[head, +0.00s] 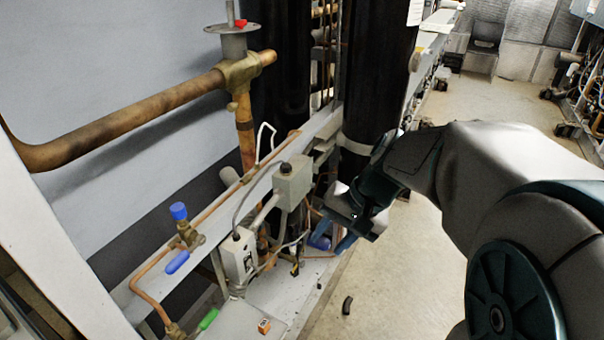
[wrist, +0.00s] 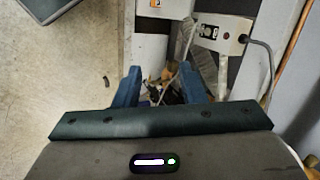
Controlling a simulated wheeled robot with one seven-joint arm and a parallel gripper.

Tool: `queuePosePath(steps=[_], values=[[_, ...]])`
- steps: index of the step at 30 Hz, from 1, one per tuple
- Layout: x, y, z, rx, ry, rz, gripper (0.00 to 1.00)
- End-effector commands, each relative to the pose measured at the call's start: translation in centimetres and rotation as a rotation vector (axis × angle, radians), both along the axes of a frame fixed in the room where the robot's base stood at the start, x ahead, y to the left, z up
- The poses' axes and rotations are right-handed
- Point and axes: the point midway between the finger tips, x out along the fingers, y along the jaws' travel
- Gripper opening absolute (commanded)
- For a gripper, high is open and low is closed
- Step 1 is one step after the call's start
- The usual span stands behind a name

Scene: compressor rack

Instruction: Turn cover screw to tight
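My gripper (head: 333,236) is in the middle of the head view, to the right of two grey control boxes. Its two blue fingers stand apart with nothing between them, and the wrist view also shows the open gripper (wrist: 160,88). The upper grey box (head: 293,182) has a dark round fitting (head: 286,168) on top. The lower, lighter box (head: 238,257) has a dark fitting (head: 237,236) on top. In the wrist view a box (wrist: 222,33) with a label and a dark fitting (wrist: 243,39) lies beyond the fingers, apart from them. I cannot tell which fitting is the cover screw.
A copper pipe and a valve with a blue cap (head: 179,211) are at the left. Black cylinders (head: 377,75) stand behind my gripper. Thin cables and tubes run around the boxes. Open floor (head: 430,240) is at the right.

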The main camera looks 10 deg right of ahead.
Motion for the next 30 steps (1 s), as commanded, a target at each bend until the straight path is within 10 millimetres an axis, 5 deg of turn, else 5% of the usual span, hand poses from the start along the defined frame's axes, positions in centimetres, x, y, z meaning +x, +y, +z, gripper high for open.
queuePosePath(steps=[1, 8, 15, 23, 30], values=[[1.7, -0.2, -2.9, 0.08, 0.027, -0.049, 0.37], [9.7, -2.1, -7.8, 0.5, 0.068, -0.256, 0.37], [17.1, -8.8, -11.0, 0.929, -0.006, -0.458, 0.37], [20.2, -14.4, -11.7, 1.165, -0.097, -0.564, 0.37], [21.6, -13.2, -11.5, 1.186, -0.106, -0.571, 0.37]])
